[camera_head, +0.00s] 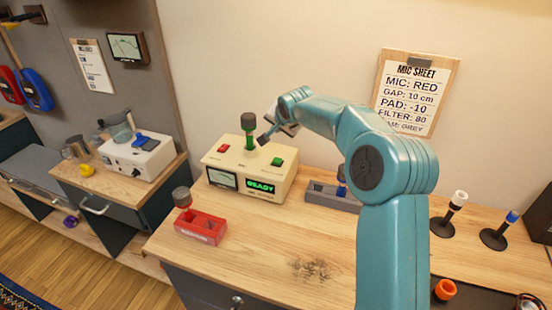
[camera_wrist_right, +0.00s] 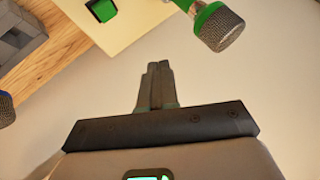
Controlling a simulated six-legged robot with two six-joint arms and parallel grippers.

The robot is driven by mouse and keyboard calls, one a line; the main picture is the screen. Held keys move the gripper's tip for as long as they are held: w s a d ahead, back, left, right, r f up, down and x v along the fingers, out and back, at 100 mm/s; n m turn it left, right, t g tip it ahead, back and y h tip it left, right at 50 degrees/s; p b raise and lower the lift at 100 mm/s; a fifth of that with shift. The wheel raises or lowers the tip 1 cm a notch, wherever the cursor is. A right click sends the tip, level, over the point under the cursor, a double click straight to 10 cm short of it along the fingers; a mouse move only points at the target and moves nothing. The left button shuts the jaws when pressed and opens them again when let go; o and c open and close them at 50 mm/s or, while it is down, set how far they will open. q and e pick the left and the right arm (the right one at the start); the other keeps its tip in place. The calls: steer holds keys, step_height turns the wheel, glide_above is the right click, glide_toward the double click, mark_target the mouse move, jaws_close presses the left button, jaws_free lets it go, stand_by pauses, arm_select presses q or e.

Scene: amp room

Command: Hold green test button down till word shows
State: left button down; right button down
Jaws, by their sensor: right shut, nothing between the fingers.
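A cream test box (camera_head: 235,164) stands on the wooden bench. Its green button (camera_head: 276,161) is at the top right, and it also shows at the top of the right wrist view (camera_wrist_right: 101,12). The lit green display (camera_head: 261,185) on the box's front reads READY. A green microphone (camera_head: 248,124) stands upright in the box; its grille end shows in the wrist view (camera_wrist_right: 217,25). My right gripper (camera_head: 264,137) is shut and empty, above the back of the box, near the microphone and apart from the button. Its closed fingers (camera_wrist_right: 158,68) show in the wrist view. My left gripper is out of view.
A red button (camera_head: 223,148) and a meter (camera_head: 222,178) are on the box's left side. A red holder (camera_head: 201,228) with a microphone stands in front left. A grey holder (camera_head: 331,198) with a blue microphone is to the right. The bench front is mostly clear.

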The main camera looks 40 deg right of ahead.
steer(key=b, duration=0.5)
glide_above(278, 162)
steer(key=f, duration=0.8)
steer(key=shift+s+d, duration=0.15)
steer(key=shift+d, duration=0.05)
steer(key=shift+f+b, duration=0.25)
steer(key=shift+b, duration=0.25)
steer(key=shift+w+a+f, duration=0.15)
steer(key=shift+w+f, duration=0.05)
steer(key=shift+w, duration=0.05)
steer(key=shift+s+r, duration=0.2)
steer(key=shift+w+f, duration=0.1)
steer(key=shift+w, duration=0.05)
